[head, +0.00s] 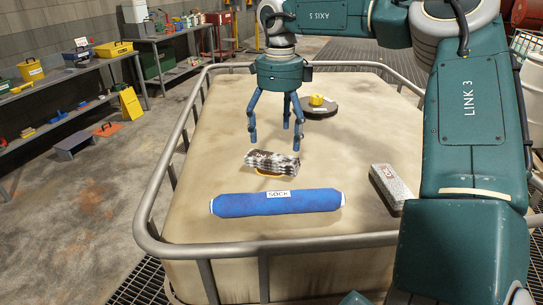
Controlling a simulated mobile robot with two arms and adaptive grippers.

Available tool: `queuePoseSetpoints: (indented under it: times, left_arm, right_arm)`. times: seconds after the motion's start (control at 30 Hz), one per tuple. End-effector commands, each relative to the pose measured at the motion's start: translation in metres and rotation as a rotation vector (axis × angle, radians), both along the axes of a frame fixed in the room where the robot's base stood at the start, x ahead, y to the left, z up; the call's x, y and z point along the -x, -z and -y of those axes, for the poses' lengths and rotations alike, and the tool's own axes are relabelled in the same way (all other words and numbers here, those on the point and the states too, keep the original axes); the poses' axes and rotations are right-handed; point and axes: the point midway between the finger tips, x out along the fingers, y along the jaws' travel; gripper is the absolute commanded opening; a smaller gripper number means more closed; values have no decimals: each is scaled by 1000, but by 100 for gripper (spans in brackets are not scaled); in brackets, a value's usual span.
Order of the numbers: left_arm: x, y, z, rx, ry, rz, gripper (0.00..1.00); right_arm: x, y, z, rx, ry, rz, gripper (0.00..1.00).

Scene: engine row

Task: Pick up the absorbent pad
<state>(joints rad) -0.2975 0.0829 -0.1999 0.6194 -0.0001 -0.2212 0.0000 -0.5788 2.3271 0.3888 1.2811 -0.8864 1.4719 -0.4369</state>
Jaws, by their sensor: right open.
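A grey-and-white folded bundle (272,163) with a dark patterned top and a yellow edge beneath lies on the railed beige top (190,228); it may be the absorbent pad, though its label cannot be read. My right gripper (276,138) hangs above it, pointing down with its blue fingers spread and empty. The fingertips look just above and behind the bundle, apart from it. A grey speckled block (392,187) with a red mark lies to the right, partly behind my arm. My left gripper is not in view.
A blue roll labelled SOCK (277,202) lies in front of the bundle. A dark round lid with a yellow cap (317,99) is behind the gripper. A metal rail (157,190) borders the top. Shelves with tools (50,90) stand at left.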

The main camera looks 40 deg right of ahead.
Motion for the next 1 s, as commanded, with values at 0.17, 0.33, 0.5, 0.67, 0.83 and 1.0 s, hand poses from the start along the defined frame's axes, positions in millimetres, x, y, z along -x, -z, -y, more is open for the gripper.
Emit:
queuePoseSetpoints:
  times: [0.17, 0.33, 0.5, 0.67, 0.83, 1.0]
  left_arm:
    - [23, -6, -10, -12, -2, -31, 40]
    - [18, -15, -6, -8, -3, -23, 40]
    - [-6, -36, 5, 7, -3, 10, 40]
    - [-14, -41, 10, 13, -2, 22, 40]
    - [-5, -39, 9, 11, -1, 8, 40]
    - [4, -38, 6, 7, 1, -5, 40]
  right_arm:
    - [0, 22, 1, 0, 1, -1, 84]
    - [2, 33, 2, -2, 2, -2, 84]
    - [7, 58, 4, -3, 1, -5, 84]
    - [6, 76, 5, -1, 2, 0, 84]
    - [5, 79, 5, 0, 1, 1, 84]
    - [5, 79, 5, 0, 1, 1, 66]
